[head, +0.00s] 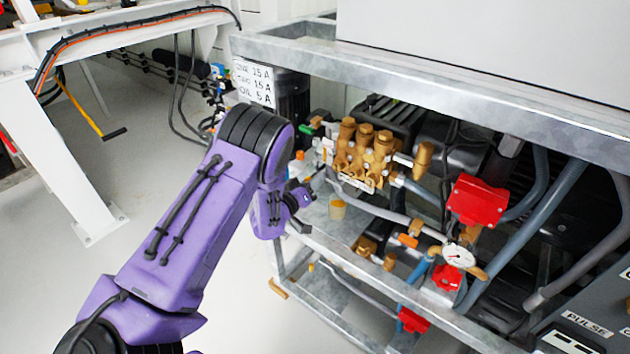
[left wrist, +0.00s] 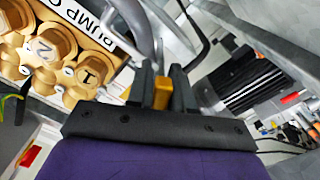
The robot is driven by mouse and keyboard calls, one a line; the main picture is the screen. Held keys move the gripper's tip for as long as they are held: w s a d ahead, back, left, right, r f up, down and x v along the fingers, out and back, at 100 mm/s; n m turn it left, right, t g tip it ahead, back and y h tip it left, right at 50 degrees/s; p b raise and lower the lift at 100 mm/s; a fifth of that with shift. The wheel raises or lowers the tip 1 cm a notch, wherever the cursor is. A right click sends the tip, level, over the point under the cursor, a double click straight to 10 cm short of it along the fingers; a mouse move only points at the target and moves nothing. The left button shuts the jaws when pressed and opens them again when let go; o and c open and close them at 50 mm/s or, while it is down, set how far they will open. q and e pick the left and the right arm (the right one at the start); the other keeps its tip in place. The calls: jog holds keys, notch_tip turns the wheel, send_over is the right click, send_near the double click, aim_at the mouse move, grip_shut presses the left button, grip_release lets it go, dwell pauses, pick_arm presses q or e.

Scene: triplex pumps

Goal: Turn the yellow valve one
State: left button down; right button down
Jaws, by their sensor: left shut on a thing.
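My left arm is purple and reaches from the lower left to the pump rack in the head view. My left gripper (head: 318,187) is beside the front left of the brass pump block (head: 364,150). In the left wrist view my left gripper (left wrist: 161,88) is shut on a small yellow valve piece (left wrist: 162,95), which sits between the two dark fingers. The rest of the valve is hidden behind the fingers and the gripper body. In the head view I cannot make out the held piece clearly. My right gripper is not in view.
Brass caps (left wrist: 48,48) of the pump, marked with numbers, lie close to the left of the gripper. A grey frame rail (head: 440,95) runs above the pumps. A red box (head: 478,200) and a pressure gauge (head: 458,255) stand to the right.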

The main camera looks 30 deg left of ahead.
pick_arm(q)
jog(key=m+b, duration=0.1)
jog(key=m, duration=0.5)
jog(key=shift+f, duration=0.15)
jog(key=shift+m, duration=0.3)
dwell(0.4)
jog(key=c, duration=1.1)
grip_release()
jog(key=s+a, duration=0.1)
jog(key=s, duration=0.9)
jog(key=shift+s, duration=0.3)
